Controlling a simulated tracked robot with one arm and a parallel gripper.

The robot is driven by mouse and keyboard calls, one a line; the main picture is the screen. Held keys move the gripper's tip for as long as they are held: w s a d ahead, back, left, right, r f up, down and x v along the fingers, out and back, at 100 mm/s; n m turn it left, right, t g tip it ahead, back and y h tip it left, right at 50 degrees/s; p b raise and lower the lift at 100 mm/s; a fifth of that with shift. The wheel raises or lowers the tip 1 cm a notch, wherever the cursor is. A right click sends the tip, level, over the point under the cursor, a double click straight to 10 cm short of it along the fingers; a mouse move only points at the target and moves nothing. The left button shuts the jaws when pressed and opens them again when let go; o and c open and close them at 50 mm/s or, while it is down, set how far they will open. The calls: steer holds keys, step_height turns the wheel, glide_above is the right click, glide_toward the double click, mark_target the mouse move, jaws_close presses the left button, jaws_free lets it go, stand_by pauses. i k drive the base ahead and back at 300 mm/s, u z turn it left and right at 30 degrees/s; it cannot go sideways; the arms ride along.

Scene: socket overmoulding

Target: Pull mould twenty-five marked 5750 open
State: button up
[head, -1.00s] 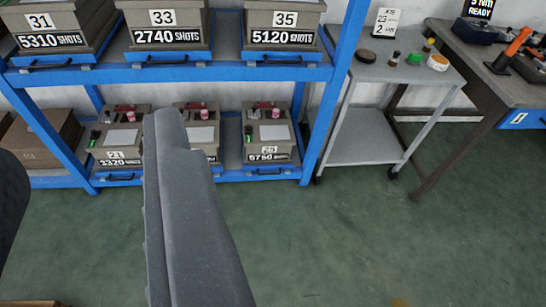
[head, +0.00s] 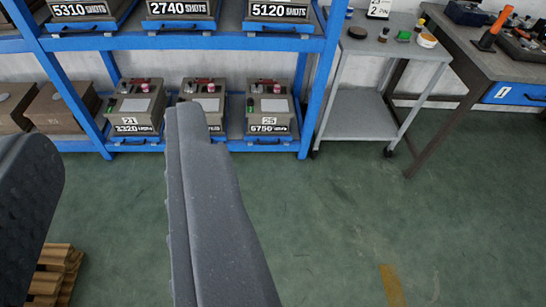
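Mould twenty-five (head: 269,105) is a brown-grey block with a white plate, red and dark fittings on top, and labels 25 and 5750. It sits at the right end of the lower shelf, on a blue drawer (head: 261,139) with a dark handle. The drawer looks pushed in. My gripper (head: 115,135) is in the foreground with two grey fingers wide apart and nothing visible between them. Its right finger partly covers the middle mould, left of mould twenty-five. The gripper appears well short of the shelf and not touching it.
The blue rack (head: 320,85) holds other moulds, including mould 21 (head: 136,105) marked 3320. A grey trolley (head: 364,116) and a workbench (head: 493,65) stand to the right. A wooden pallet (head: 55,272) lies at lower left. The green floor before the rack is clear.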

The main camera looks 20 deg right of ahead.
mark_target(268, 119)
steer(key=u, duration=0.05)
steer(key=k, duration=0.6)
steer(key=z, duration=0.8)
steer(key=i, duration=2.1)
steer(key=u, duration=0.8)
